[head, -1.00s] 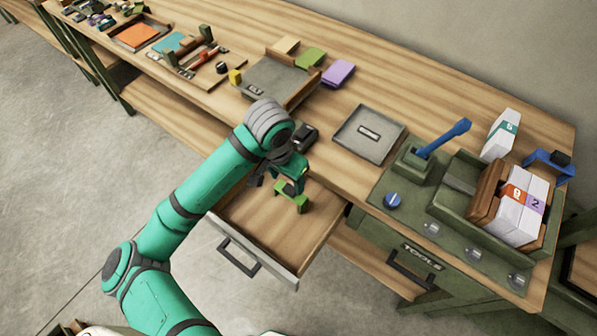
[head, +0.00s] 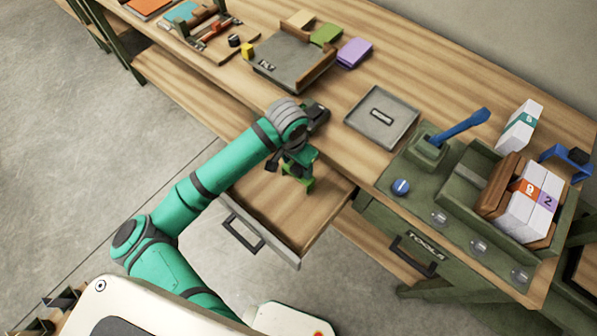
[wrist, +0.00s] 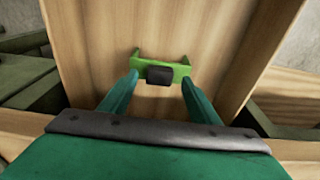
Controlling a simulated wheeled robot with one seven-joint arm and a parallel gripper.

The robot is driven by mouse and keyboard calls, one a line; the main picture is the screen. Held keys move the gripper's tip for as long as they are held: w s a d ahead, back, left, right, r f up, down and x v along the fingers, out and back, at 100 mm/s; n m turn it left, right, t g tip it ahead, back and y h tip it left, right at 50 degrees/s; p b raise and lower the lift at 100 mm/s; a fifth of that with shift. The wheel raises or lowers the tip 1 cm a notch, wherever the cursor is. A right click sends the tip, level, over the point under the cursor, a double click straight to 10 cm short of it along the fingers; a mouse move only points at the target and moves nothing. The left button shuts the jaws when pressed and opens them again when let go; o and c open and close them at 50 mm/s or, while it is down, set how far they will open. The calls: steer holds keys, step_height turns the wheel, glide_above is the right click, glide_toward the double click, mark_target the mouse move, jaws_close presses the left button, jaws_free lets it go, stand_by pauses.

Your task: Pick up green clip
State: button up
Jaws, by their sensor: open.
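The green clip (wrist: 178,70) lies in an open wooden drawer (wrist: 215,45), with a dark block at its middle. In the wrist view it is just ahead of my gripper (wrist: 158,80), between the lines of the two fingers. My gripper is open, and nothing is seen held in it. In the head view my gripper (head: 298,172) is low over the drawer, and the clip (head: 309,184) is partly hidden behind it. I cannot tell whether the fingers touch the clip.
The drawer's front with its handle (head: 242,234) faces me. On the bench are a grey tray (head: 362,128), a blue lever (head: 460,127) and a green box (head: 461,190) holding white packs. A blue clip (head: 567,160) stands at the far right.

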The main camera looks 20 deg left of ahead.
steer(key=shift+w+f, duration=0.2)
steer(key=shift+f, duration=0.5)
steer(key=shift+d, duration=0.25)
steer(key=shift+c, duration=0.7)
steer(key=c, duration=0.5)
steer(key=shift+s+a, duration=0.1)
steer(key=shift+a, duration=0.05)
steer(key=c, duration=0.5)
steer(key=shift+s+a, duration=0.15)
steer(key=shift+a, duration=0.05)
steer(key=shift+d+r, duration=0.1)
